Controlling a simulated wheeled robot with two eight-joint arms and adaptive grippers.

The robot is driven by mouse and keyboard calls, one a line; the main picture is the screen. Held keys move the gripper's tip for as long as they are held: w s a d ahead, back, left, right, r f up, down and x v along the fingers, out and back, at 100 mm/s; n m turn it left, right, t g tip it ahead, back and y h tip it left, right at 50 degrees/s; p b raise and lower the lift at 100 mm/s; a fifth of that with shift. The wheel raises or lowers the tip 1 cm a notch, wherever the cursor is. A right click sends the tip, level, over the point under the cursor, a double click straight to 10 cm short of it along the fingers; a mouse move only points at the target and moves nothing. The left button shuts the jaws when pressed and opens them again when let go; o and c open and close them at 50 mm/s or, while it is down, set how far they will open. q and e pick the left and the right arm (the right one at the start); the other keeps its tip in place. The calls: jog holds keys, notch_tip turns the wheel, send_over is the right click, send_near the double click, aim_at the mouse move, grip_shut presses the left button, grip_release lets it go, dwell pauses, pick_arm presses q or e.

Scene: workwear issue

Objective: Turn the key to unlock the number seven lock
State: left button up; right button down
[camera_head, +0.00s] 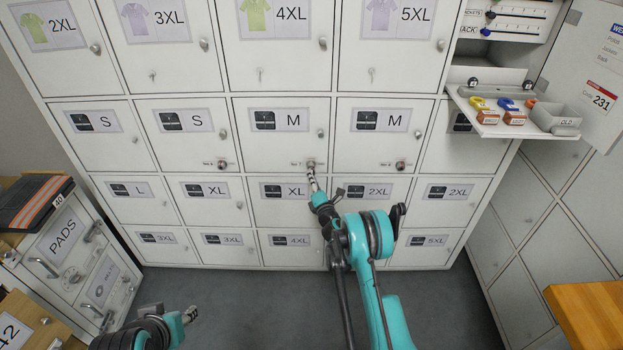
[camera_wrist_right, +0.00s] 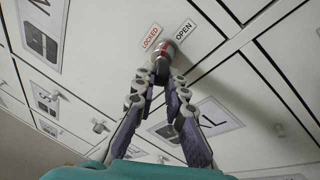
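The lock (camera_head: 310,163) sits low on a white door marked M in the middle of the locker wall; its number is too small to read. In the right wrist view the lock (camera_wrist_right: 164,52) is a round metal cylinder with a red band, between LOCKED and OPEN labels. A small dark key (camera_wrist_right: 161,69) stands out of it, partly hidden by the fingertips. My right gripper (camera_head: 312,176) is at this lock; in the wrist view its fingertips (camera_wrist_right: 161,78) close together around the key. My left gripper (camera_head: 190,314) is low at the left, away from the lockers.
Similar locks sit on the neighbouring S door (camera_head: 222,163) and M door (camera_head: 400,165). A fold-down shelf (camera_head: 488,126) with coloured items juts out at the right, beside an open door (camera_head: 590,75). A PADS cabinet (camera_head: 65,245) and wooden surface (camera_head: 590,310) flank the free floor.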

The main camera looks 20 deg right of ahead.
jog(key=shift+w+r, duration=0.15)
jog(key=shift+r, duration=0.05)
dwell(0.7)
jog(key=m+t+h, duration=0.1)
jog(key=m, duration=0.4)
jog(key=shift+w+a, duration=0.1)
jog(key=shift+w, duration=0.05)
dwell(0.4)
jog(key=shift+r+n, duration=0.1)
jog(key=shift+n, duration=0.3)
jog(key=c, duration=1.2)
grip_release()
jog(key=shift+s+a, duration=0.35)
jog(key=shift+s, duration=0.85)
jog(key=shift+s+a, duration=0.35)
jog(key=shift+s, duration=0.85)
jog(key=shift+s+a, duration=0.35)
jog(key=shift+s, duration=0.85)
